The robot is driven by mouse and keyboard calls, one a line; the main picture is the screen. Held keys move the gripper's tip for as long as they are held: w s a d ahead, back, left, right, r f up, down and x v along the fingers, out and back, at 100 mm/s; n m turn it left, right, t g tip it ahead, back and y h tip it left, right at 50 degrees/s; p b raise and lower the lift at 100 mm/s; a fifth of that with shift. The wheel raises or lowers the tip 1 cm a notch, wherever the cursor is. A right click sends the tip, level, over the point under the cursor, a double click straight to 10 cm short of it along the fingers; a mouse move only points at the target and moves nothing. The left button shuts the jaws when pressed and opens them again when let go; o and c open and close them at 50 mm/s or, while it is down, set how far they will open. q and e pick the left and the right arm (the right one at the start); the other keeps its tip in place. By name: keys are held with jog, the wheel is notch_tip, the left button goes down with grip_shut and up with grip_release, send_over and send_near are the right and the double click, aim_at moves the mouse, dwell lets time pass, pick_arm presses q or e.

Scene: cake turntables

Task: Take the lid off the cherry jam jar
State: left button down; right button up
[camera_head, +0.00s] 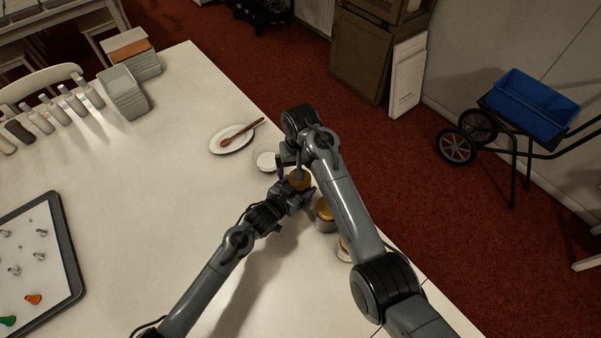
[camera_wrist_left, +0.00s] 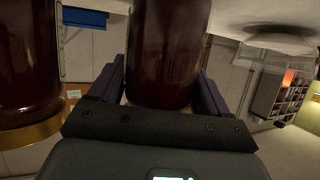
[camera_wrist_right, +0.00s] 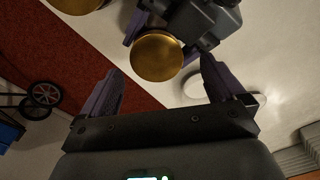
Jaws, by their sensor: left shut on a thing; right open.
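The jam jar (camera_wrist_left: 165,55) in my left gripper holds dark red contents; no label shows. Its round gold lid (camera_wrist_right: 157,57) is on it and shows in the head view (camera_head: 299,181). My left gripper (camera_head: 297,188) is shut on the jar, with one finger on each side of the glass in the left wrist view. My right gripper (camera_wrist_right: 159,70) is open above the jar. Its fingers are spread wide around the lid's line in the right wrist view, apparently without touching it. The right arm partly covers the jar in the head view.
A second gold-lidded jar (camera_head: 325,212) stands close by, with another jar (camera_head: 344,247) partly hidden behind my right arm. A small white bowl (camera_head: 266,159) and a plate with a wooden spoon (camera_head: 219,147) are near. The table's left middle is clear.

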pick_arm(q)
jog(key=shift+s+a+f, duration=0.1)
jog(key=shift+f, duration=0.25)
pick_arm(e)
jog(key=shift+d+r, duration=0.2)
jog(key=shift+r, duration=0.5)
pick_arm(q)
jog(key=shift+c, duration=1.2)
grip_release()
jog(key=shift+o, duration=1.2)
jog(key=shift+r, duration=0.15)
pick_arm(e)
jog(key=shift+s+f, duration=0.1)
pick_arm(q)
jog(key=shift+r, duration=0.1)
jog(key=shift+s+a+r, duration=0.15)
jog(key=shift+s+r, duration=0.1)
jog(key=shift+s, duration=0.05)
pick_arm(e)
jog(key=shift+d+r, duration=0.1)
jog(key=shift+r, duration=0.15)
pick_arm(q)
jog(key=p+v, duration=0.2)
jog(key=v, duration=0.8)
jog(key=shift+p, duration=0.3)
pick_arm(e)
notch_tip(320, 180, up, 2)
jog(key=shift+r, duration=0.1)
